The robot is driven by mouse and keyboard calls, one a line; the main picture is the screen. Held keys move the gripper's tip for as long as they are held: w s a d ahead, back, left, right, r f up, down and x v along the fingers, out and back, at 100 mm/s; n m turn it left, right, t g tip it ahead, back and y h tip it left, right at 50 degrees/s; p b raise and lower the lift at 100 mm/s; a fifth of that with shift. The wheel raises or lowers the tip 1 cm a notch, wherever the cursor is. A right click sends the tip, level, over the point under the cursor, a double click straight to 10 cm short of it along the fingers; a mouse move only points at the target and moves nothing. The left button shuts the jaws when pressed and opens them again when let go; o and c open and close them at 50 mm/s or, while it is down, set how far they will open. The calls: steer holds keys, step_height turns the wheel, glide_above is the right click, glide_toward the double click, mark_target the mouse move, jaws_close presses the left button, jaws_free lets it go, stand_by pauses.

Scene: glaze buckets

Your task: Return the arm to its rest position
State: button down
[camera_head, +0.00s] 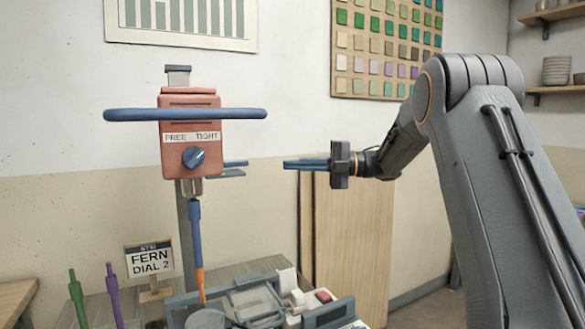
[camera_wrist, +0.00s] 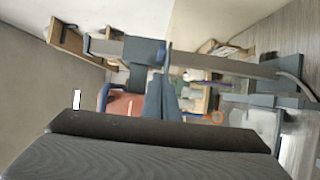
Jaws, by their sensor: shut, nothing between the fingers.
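My arm (camera_head: 480,180) reaches in from the right and bends at a raised elbow. My gripper (camera_head: 288,164) points left, level, in mid-air, with its blue fingers shut and nothing between them. In the wrist view the shut fingers (camera_wrist: 160,98) show near the middle. The red machine (camera_head: 190,150) with a blue bar and a knob between FREE and TIGHT stands to the left. A gap shows between it and the fingertips in the head view.
A blue and orange tool (camera_head: 197,245) hangs upright below the machine. A sign (camera_head: 150,258) reading FERN DIAL 2 stands on the bench. Green (camera_head: 76,298) and purple (camera_head: 113,292) upright tools are at the left. Wooden boards (camera_head: 350,240) lean behind my gripper.

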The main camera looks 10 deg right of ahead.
steer(key=w+d+f+m+t+h, duration=0.2)
steer(key=w+m+t+h, duration=0.55)
steer(key=m+t, duration=0.5)
steer(key=s+d+f+m+g+h, duration=0.2)
steer(key=s+d+f+m+h, duration=0.25)
steer(key=f+m, duration=0.2)
steer(key=s+d+f+m+g+h, duration=0.1)
steer(key=s+d+f+m+h, duration=0.2)
steer(key=s+f+m+h, duration=0.25)
steer(key=s+a+f+m+g, duration=0.1)
steer(key=s+f+m+g, duration=0.2)
steer(key=s, duration=0.9)
steer(key=s+f+m+g, duration=0.3)
steer(key=s+f+g, duration=0.2)
steer(key=s+f, duration=0.3)
steer(key=s+a+f+m+g, duration=0.1)
steer(key=s+f+m+g, duration=0.3)
steer(key=s, duration=1.2)
step_height(320, 180, down, 3)
steer(key=shift+a+r+p, duration=0.15)
steer(key=shift+a+p, duration=0.15)
steer(key=shift+a, duration=0.05)
